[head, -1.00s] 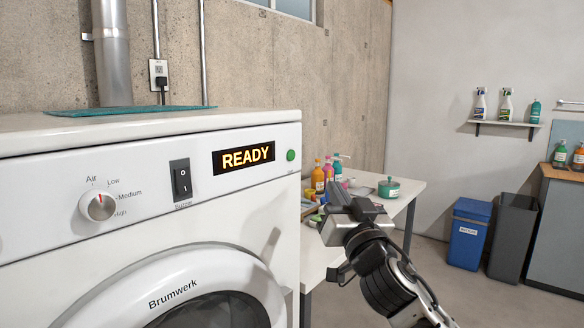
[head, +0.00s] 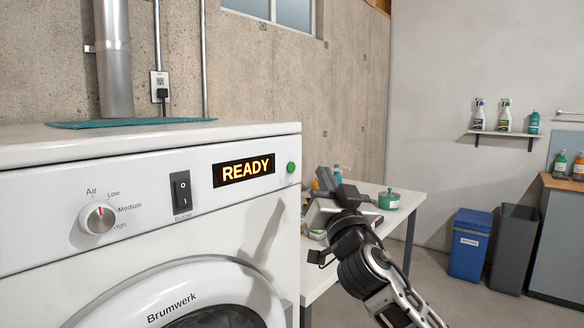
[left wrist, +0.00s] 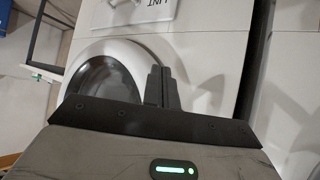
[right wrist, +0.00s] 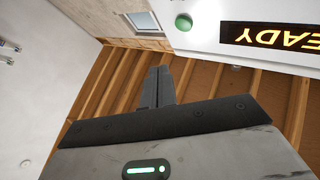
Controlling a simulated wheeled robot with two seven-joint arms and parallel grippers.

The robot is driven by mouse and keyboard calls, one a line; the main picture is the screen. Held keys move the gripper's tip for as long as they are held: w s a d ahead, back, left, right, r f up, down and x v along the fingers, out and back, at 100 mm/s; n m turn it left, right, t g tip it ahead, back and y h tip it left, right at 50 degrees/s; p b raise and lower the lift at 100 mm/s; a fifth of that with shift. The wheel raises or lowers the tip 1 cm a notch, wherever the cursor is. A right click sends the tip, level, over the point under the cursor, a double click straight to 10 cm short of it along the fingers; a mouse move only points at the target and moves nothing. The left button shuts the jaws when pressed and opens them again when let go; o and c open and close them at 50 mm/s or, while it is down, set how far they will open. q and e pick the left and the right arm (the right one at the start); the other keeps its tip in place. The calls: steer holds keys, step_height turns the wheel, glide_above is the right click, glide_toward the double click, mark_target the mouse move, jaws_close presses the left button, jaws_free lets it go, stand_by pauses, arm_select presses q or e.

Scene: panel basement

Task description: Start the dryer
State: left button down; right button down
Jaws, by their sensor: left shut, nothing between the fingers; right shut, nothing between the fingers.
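The white dryer (head: 250,215) fills the left of the head view. Its lit display (head: 243,170) reads READY, and the round green button (head: 291,167) sits just right of it. The dial (head: 97,218) has a red mark near the top, and a black Buzzer rocker switch (head: 181,192) is beside the display. My right gripper (head: 328,178) is shut and empty, right of the button and apart from it. The right wrist view shows the button (right wrist: 183,22) above the shut fingers (right wrist: 157,85). My left gripper (left wrist: 160,88) is shut and empty, before the dryer's lower front.
A white table (head: 399,210) with bottles and a green pot (head: 389,200) stands right of the dryer, partly behind my right arm. A teal cloth (head: 130,123) lies on the dryer top. A blue bin (head: 469,245) and a grey bin (head: 511,248) stand farther back.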

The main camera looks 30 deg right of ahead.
mark_target(291, 168)
steer(key=shift+w+a+b, duration=0.15)
steer(key=shift+w+a, duration=0.15)
steer(key=shift+w, duration=0.4)
steer(key=shift+w+a+b, duration=0.1)
steer(key=shift+w+a, duration=0.15)
steer(key=shift+w, duration=0.4)
steer(key=shift+w+a+b, duration=0.15)
steer(key=shift+w+a, duration=0.15)
steer(key=shift+w, duration=0.4)
steer(key=shift+w, duration=0.15)
stand_by(0.4)
steer(key=shift+w+a+b, duration=0.15)
steer(key=shift+w+b, duration=0.1)
steer(key=shift+b, duration=0.05)
